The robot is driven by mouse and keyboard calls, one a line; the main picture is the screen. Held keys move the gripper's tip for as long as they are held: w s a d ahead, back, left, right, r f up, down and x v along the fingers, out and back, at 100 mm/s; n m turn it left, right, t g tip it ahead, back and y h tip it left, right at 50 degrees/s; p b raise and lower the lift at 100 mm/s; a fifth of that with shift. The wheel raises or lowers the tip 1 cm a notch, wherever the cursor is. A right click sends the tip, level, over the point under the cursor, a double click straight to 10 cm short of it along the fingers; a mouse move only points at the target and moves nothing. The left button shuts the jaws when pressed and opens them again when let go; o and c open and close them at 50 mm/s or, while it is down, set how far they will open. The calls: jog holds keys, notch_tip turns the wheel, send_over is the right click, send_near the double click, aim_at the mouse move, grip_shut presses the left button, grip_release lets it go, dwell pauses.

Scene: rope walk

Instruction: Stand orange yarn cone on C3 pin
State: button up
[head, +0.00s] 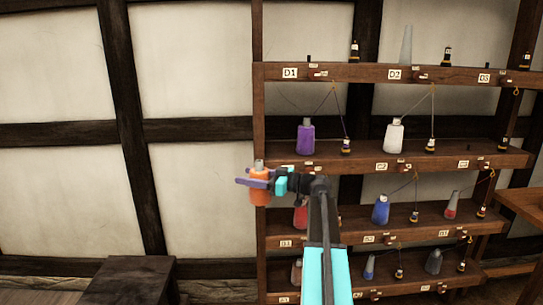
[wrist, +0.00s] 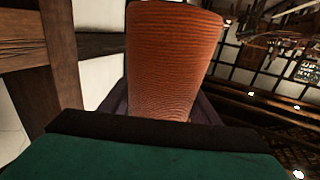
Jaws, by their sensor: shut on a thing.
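The gripper's purple fingers are shut around the cone. In the wrist view the cone (wrist: 174,60) fills the upper middle, with the dark fingers at its lower sides. The second shelf down (head: 365,158) of the rack carries a purple cone at the left and a white cone in the middle. Its right place (head: 464,150) shows no cone. The label there is too small to read, and I cannot make out a pin.
The purple cone (head: 305,138) and white cone (head: 394,135) have strands running upward beside small dark spools. Lower shelves hold a blue cone (head: 381,210), a grey-red cone (head: 450,206) and others. A dark stool (head: 130,275) stands at lower left. The wall left of the rack is clear.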

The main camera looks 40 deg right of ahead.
jog(key=s+a+f+n+g+y, duration=0.1)
jog(key=a+f+y, duration=0.1)
jog(key=a+f, duration=0.5)
jog(key=s+a+f+n+g+y, duration=0.2)
jog(key=a+f, duration=0.5)
jog(key=a, duration=1)
jog(key=s+a+f+n+g+y, duration=0.1)
jog(key=a+f, duration=0.6)
jog(key=a, duration=0.5)
jog(key=shift+s+f+n+g+y, duration=0.35)
jog(key=shift+n+g+y, duration=0.05)
jog(key=shift+a, duration=0.15)
